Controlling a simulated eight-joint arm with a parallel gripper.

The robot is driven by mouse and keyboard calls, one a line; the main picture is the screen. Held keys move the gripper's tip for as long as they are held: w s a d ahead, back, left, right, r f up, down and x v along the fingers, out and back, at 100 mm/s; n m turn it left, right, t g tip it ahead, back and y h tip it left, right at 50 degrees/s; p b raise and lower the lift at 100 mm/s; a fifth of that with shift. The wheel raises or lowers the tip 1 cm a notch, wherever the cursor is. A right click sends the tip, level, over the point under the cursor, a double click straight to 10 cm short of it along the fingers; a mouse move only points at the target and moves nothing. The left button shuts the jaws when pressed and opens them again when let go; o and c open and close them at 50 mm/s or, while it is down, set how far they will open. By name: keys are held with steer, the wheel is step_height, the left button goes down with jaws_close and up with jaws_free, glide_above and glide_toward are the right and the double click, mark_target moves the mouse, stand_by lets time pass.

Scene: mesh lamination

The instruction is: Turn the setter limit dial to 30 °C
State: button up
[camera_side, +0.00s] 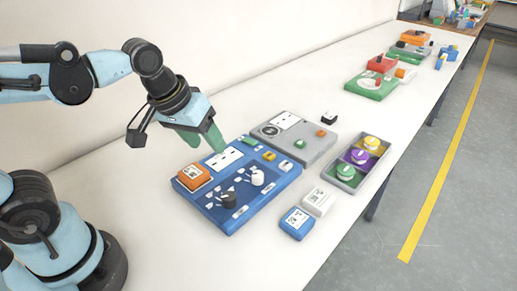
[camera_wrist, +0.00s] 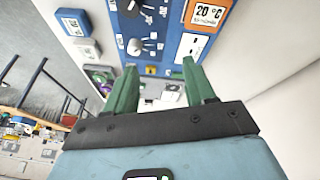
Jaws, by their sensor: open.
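A blue panel (camera_side: 240,215) lies on the white table in front of my arm. It carries a black dial knob (camera_side: 229,200) and a white dial knob (camera_side: 257,177); the wrist view also shows the black one (camera_wrist: 130,8) and the white one (camera_wrist: 135,46). I cannot tell from labels which is the setter limit dial, and the dial marks are too small to read. An orange unit (camera_side: 194,178) on the panel reads 20 °C in the wrist view (camera_wrist: 208,14). My gripper (camera_side: 205,144), with green fingers, is open and empty above the panel's back edge, apart from both knobs.
A grey panel (camera_side: 312,151) adjoins behind right. A grey tray (camera_side: 341,183) holds three round lidded pieces. A blue box (camera_side: 297,223) and a white box (camera_side: 319,202) lie right of the blue panel. The front of the table is clear.

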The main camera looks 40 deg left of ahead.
mark_target(229, 194)
steer(key=d+n+g, duration=0.2)
steer(key=n, duration=0.1)
steer(key=d+r+n+g, duration=0.1)
steer(key=d, duration=0.1)
steer(key=shift+w+n, duration=0.3)
steer(key=shift+w, duration=0.05)
steer(key=shift+n+g, duration=0.8)
steer(key=shift+n, duration=0.1)
steer(key=shift+d+f, duration=0.25)
steer(key=shift+f, duration=1.7)
steer(key=shift+d+f, duration=0.2)
steer(key=shift+f, duration=1.8)
steer(key=shift+d+f, duration=0.25)
steer(key=shift+f, duration=1.7)
steer(key=shift+c, duration=0.4)
steer(key=c, duration=1)
